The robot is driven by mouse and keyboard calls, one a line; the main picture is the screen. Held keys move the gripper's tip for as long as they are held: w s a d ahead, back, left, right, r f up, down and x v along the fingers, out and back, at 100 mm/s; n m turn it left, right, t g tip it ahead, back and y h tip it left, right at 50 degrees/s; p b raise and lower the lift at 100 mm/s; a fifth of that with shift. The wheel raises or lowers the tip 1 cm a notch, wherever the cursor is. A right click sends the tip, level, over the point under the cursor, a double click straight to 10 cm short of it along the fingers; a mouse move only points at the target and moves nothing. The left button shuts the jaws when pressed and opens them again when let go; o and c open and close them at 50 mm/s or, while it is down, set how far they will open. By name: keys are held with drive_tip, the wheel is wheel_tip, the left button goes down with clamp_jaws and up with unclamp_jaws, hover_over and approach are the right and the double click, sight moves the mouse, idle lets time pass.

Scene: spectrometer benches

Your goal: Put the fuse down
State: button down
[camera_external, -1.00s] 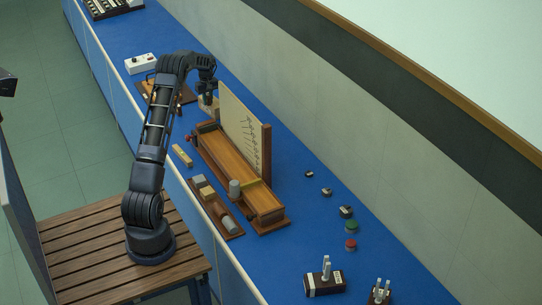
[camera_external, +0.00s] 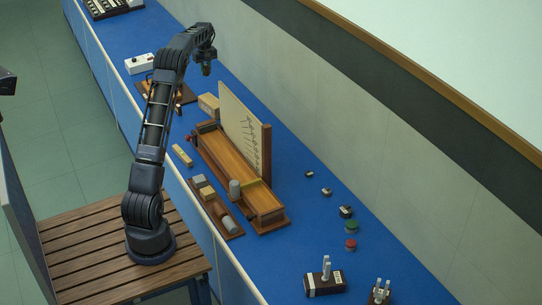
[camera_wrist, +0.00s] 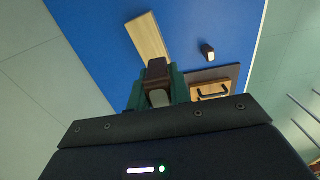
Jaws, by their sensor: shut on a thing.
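My gripper (camera_external: 206,69) is raised above the blue bench, beyond the upright cream board, in the external view. In the wrist view its green fingers (camera_wrist: 157,88) are shut on a small brown and pale piece, which I take to be the fuse (camera_wrist: 158,70). The fuse is held clear of the bench. Its lower part is hidden by the fingers and the gripper body, and it is too small to make out in the external view.
A pale wooden block (camera_external: 209,103) stands behind the wooden track (camera_external: 228,165) and its upright board (camera_external: 240,125). A brown board with parts (camera_external: 183,94) and a white box (camera_external: 141,64) lie to the left.

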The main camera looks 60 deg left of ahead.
sight(206, 64)
drive_tip(key=shift+r, duration=1.6)
wheel_tip(206, 64, down, 20)
drive_tip(key=shift+r, duration=0.1)
drive_tip(key=shift+f, duration=0.2)
drive_tip(key=c, duration=1.3)
unclamp_jaws()
wheel_tip(206, 64, up, 12)
drive_tip(key=shift+r, duration=0.2)
